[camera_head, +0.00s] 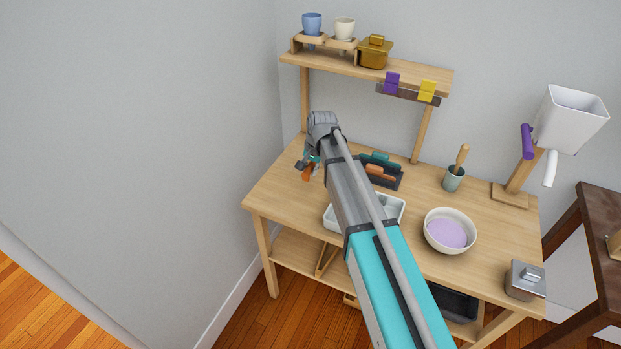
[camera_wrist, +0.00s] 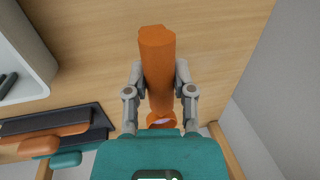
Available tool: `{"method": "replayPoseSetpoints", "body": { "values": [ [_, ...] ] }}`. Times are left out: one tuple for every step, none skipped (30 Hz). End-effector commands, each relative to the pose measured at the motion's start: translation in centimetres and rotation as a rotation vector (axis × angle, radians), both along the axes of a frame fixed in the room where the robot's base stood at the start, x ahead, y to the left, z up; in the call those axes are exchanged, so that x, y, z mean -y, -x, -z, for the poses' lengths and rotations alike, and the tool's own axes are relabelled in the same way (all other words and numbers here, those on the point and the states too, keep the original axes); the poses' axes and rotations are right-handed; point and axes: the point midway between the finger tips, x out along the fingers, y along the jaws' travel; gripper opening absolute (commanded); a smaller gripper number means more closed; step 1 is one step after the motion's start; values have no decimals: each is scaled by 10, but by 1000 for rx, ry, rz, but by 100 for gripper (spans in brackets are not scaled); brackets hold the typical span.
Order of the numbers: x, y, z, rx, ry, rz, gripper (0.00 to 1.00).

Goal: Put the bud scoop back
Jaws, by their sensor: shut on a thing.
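My gripper (camera_head: 311,162) is at the left end of the workbench, above its top. In the wrist view my gripper (camera_wrist: 160,82) is shut on the orange bud scoop (camera_wrist: 157,58), with one finger on each side. The scoop's thick handle points away from the palm. Its rounded end (camera_wrist: 161,120), pale inside, is near the palm and partly hidden. In the head view only a small orange part of the scoop (camera_head: 307,174) shows below my gripper. A dark holder (camera_head: 391,183) with an orange and a teal tool stands to the right; it also shows in the wrist view (camera_wrist: 98,118).
A white tray (camera_head: 396,222) stands at the bench front, partly behind my arm. A shelf (camera_head: 335,66) overhangs the back. The bench's left end is clear.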

Motion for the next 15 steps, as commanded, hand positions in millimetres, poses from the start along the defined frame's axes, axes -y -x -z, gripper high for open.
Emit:
{"method": "replayPoseSetpoints", "body": {
  "values": [
    [0, 0, 0, 0, 0, 0, 0],
    [0, 0, 0, 0, 0, 0, 0],
    [0, 0, 0, 0, 0, 0, 0],
    [0, 0, 0, 0, 0, 0, 0],
    [0, 0, 0, 0, 0, 0, 0],
    [0, 0, 0, 0, 0, 0, 0],
    [0, 0, 1, 0, 0, 0, 0],
    [0, -1, 1, 0, 0, 0, 0],
    [0, -2, 3, 0, 0, 0, 0],
    [0, -3, 4, 0, 0, 1, 0],
    [-1, -4, 6, 0, 0, 1, 0],
    [-1, -6, 9, 0, 0, 1, 0],
    [-2, -8, 11, 0, 0, 1, 0],
    [-2, -10, 13, 0, 0, 1, 0],
    [-2, -9, 17, 0, 0, 1, 0]
  ]
}}
